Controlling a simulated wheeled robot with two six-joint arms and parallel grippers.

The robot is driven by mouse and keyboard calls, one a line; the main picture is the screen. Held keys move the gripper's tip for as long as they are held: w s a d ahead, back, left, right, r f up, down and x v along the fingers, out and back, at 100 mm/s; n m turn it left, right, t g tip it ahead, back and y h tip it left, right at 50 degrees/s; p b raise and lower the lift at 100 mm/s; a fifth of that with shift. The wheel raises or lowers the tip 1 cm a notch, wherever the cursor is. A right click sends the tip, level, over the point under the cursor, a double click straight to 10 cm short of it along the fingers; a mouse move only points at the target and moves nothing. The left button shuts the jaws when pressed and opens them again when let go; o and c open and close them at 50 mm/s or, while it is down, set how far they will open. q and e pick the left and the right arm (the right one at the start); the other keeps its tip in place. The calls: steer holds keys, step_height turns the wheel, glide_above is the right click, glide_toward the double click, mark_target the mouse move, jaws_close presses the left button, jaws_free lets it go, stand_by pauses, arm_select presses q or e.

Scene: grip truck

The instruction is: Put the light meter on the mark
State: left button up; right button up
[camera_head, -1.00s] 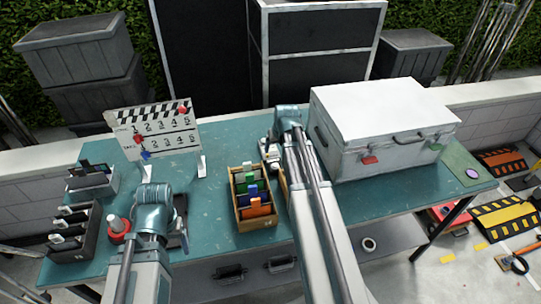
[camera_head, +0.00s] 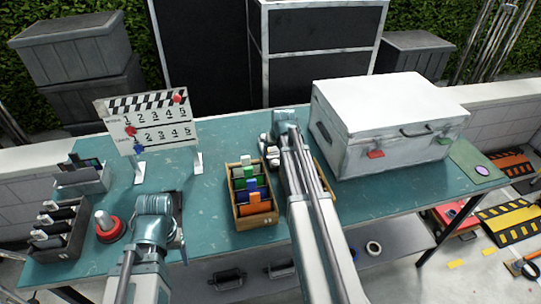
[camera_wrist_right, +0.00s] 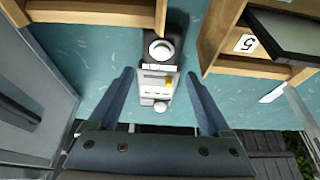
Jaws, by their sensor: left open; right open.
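The light meter (camera_wrist_right: 158,80), a small pale grey device with a white dome and a round dial-like part, lies on the teal table in the right wrist view. My right gripper (camera_wrist_right: 162,88) is open, with one finger on each side of it and visible gaps. In the head view my right gripper (camera_head: 270,150) is beside the white case, and the meter is largely hidden there. A pale purple oval (camera_head: 483,170), possibly the mark, lies on a green mat (camera_head: 464,155) at the table's right end. My left gripper (camera_head: 176,240) is open near the front left; its fingers are mostly hidden.
A wooden divider box (camera_head: 240,215) stands left of my right arm. The large white case (camera_head: 385,125) stands between that arm and the green mat. A clapperboard (camera_head: 150,120), dark racks (camera_head: 55,235) and a red-based item (camera_head: 108,230) occupy the left. Bare table lies before the clapperboard.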

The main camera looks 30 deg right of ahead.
mark_target(274, 158)
steer(key=shift+b+x, duration=2.45)
steer(key=shift+x, duration=0.2)
steer(key=shift+r, duration=0.1)
steer(key=shift+c, duration=0.4)
jaws_close()
